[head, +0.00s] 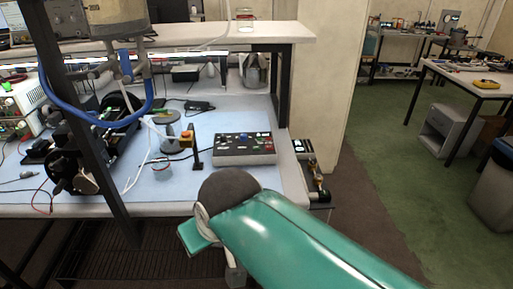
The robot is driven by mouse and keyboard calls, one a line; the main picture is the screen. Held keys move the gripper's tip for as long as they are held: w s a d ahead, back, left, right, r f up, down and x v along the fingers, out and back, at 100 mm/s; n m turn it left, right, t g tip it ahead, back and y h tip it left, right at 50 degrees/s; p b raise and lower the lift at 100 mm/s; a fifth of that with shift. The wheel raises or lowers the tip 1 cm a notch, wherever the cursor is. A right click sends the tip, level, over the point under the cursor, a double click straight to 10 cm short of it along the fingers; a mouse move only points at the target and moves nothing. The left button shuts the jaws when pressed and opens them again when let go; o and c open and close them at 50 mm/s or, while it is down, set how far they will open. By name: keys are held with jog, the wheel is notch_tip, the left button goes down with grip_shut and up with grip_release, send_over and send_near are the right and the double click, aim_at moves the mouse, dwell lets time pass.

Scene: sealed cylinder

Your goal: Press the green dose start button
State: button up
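A dark control box (245,148) with several small coloured buttons and knobs lies on the blue mat near the right end of the workbench. A green spot shows among its controls, but the labels are too small to read. I cannot tell which control is the dose start button. My teal arm rises from the lower right, and its dark rounded joint stands in front of the bench edge, just below the box in the picture. My gripper's fingers do not show. Nothing of my arm is seen touching the box.
A black machine (90,150) with blue tubing and a dark upright frame fills the left. A raised shelf (200,38) spans the back. Open floor (390,170) lies to the right.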

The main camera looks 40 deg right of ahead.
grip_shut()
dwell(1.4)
